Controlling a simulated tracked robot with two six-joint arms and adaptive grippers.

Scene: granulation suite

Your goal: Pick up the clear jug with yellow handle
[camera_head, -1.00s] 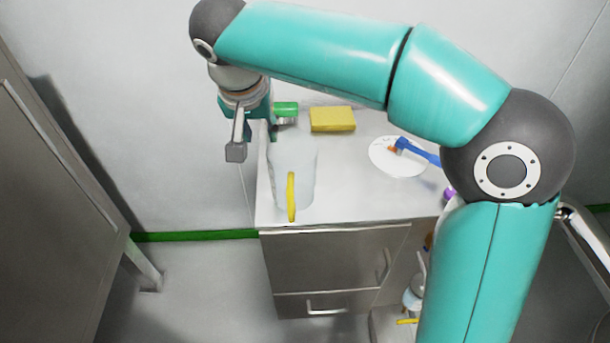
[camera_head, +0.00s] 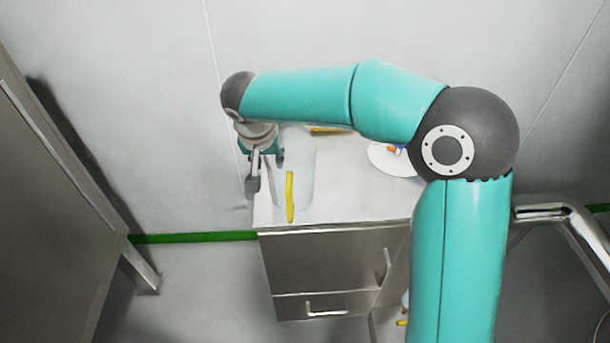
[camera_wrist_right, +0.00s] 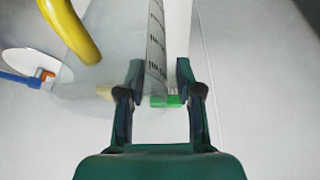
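The clear jug (camera_head: 300,160) stands upright at the left end of the counter, its yellow handle (camera_head: 290,196) facing the front. My right gripper (camera_head: 265,171) is at the jug's left side. In the right wrist view, the two fingers of the right gripper (camera_wrist_right: 159,75) are apart, with a strip of the jug's wall bearing printed graduations (camera_wrist_right: 155,40) showing between them. The gap on both sides looks small; I cannot tell whether the fingers touch the wall. The handle (camera_wrist_right: 74,30) is at the upper left there. My left gripper is not in view.
A yellow sponge (camera_head: 328,130), partly hidden by my arm, lies at the back of the counter (camera_head: 345,205). A white disc (camera_head: 384,162) with a blue tool lies right of the jug. A green object (camera_wrist_right: 166,101) shows beyond the fingers. Steel drawers (camera_head: 335,262) are below.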

